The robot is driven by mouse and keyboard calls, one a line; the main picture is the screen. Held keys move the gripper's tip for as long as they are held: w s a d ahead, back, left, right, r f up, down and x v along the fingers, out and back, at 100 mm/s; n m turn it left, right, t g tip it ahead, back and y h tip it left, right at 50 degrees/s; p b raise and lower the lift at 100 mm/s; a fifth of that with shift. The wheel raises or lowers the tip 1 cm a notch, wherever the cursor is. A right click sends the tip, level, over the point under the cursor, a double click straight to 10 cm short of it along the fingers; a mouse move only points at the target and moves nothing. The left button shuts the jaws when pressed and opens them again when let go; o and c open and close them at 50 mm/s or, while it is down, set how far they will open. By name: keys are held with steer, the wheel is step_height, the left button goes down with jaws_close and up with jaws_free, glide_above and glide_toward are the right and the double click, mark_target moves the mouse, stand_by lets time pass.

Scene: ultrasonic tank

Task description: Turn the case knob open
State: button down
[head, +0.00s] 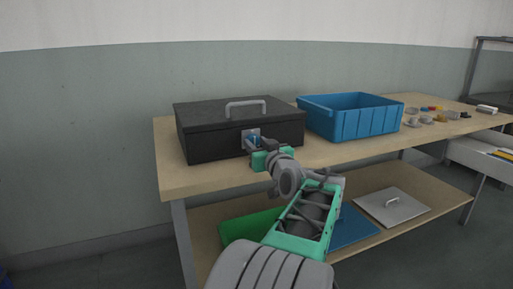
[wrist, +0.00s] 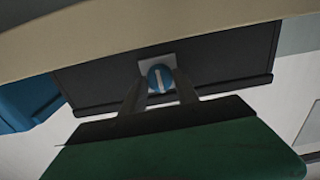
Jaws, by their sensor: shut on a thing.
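The black case (head: 215,138) stands shut on the wooden table, with a grey handle on its lid. A light plate with a blue round knob (head: 255,139) is on its front face. In the wrist view the knob (wrist: 161,78) is blue with a white bar across it, close to upright in that picture. My gripper (head: 259,148) is at the front of the case. In the wrist view its two fingers (wrist: 158,88) stand on either side of the knob, shut on it. The case front (wrist: 225,75) fills the background there.
A blue bin (head: 355,121) stands right of the case on the table (head: 172,181). Several small objects (head: 430,114) lie at the table's right end. A lower shelf holds a green item (head: 240,229) and a grey lid (head: 392,207).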

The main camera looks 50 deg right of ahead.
steer(key=c, duration=0.9)
jaws_free()
steer(key=p+v, duration=0.1)
steer(key=v, duration=0.6)
steer(key=shift+s+a, duration=0.2)
steer(key=shift+s, duration=0.15)
